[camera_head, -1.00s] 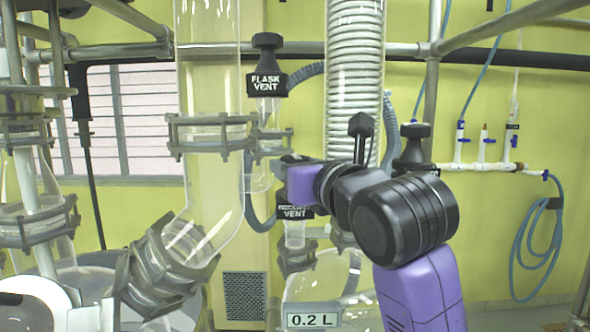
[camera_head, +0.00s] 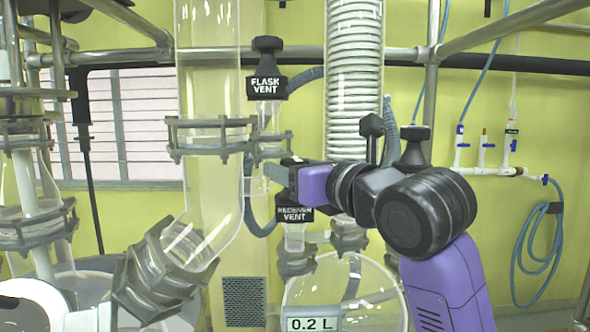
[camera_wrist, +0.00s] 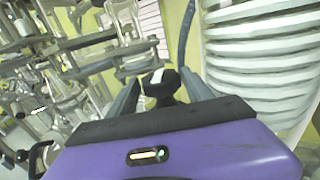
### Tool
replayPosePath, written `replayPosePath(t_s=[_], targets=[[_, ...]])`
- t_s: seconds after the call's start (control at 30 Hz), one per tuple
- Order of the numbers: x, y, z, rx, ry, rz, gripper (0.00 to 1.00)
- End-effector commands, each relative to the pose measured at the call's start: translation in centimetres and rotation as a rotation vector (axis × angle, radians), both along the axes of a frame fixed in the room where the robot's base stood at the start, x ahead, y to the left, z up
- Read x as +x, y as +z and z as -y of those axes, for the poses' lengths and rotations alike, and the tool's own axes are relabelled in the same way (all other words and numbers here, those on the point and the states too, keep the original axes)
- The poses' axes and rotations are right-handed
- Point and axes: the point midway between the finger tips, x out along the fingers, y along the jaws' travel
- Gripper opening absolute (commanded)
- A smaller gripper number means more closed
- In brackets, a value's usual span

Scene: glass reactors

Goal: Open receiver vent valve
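The receiver vent valve (camera_head: 294,214) is a black block with white lettering on a glass neck above the round receiver flask (camera_head: 345,290). Its top is hidden behind my gripper (camera_head: 283,174) in the head view. My gripper reaches in from the right, just above the lettering. In the wrist view, a black knob with a white patch (camera_wrist: 161,84) shows between and beyond the two fingers of my gripper (camera_wrist: 160,88). The fingers are spread, with gaps on both sides of the knob. It looks like the receiver vent knob, but its lettering cannot be read there.
The flask vent valve (camera_head: 267,85) stands just above my gripper. The wide glass tube (camera_head: 210,130) is on the left and the coil condenser (camera_head: 354,80) behind on the right. Another black knob (camera_head: 414,146) is behind my arm. Metal rails (camera_head: 280,52) cross the back.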

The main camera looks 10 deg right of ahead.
Motion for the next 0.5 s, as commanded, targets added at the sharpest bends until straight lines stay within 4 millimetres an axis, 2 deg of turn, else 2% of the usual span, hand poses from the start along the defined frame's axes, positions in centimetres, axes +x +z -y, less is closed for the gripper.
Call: replayPosePath(t_s=[0.5], targets=[[0.14,-0.06,0.52,0.001,-0.011,-0.001,0.67]])
